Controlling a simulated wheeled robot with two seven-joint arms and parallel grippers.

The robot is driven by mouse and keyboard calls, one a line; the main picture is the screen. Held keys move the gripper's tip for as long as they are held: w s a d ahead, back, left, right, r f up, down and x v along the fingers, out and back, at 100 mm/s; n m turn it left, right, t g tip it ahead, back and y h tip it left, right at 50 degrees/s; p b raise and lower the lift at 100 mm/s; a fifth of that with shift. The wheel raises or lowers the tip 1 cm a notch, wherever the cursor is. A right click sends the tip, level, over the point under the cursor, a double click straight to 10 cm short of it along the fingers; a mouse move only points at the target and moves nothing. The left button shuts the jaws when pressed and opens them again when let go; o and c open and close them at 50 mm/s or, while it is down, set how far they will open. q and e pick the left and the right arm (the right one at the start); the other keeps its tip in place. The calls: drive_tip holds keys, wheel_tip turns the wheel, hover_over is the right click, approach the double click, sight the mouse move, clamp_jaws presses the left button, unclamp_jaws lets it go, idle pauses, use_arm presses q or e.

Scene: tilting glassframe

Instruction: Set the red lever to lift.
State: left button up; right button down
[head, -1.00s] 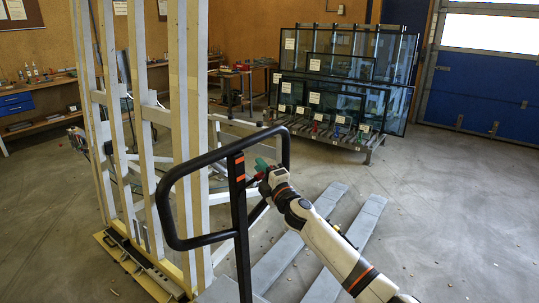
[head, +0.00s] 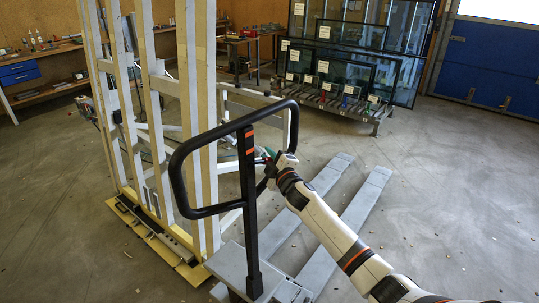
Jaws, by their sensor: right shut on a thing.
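The pallet truck's black loop handle (head: 178,185) stands upright in the head view on a post with orange-red bands, above a grey base and two forks (head: 357,205). A small bit of red, likely the red lever (head: 261,159), shows just right of the post, inside the loop. My right gripper (head: 270,163) is shut at this spot, on what appears to be the lever; its fingers hide most of it. A small green part (head: 270,152) shows beside the fingers. The lever's exact setting cannot be told. My left gripper is out of view.
A tall pale frame (head: 206,120) on a yellow-edged base stands left of the handle. A rack of glass panes (head: 345,75) stands at the back. A workbench (head: 50,88) is at the far left.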

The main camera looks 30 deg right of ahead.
drive_tip(key=shift+f, duration=0.15)
drive_tip(key=c, duration=1.3)
unclamp_jaws()
drive_tip(key=shift+s, duration=0.1)
drive_tip(key=s+a+b, duration=0.1)
drive_tip(key=s+b, duration=0.1)
drive_tip(key=s, duration=0.9)
drive_tip(key=shift+s+f, duration=0.2)
drive_tip(key=shift+s, duration=0.2)
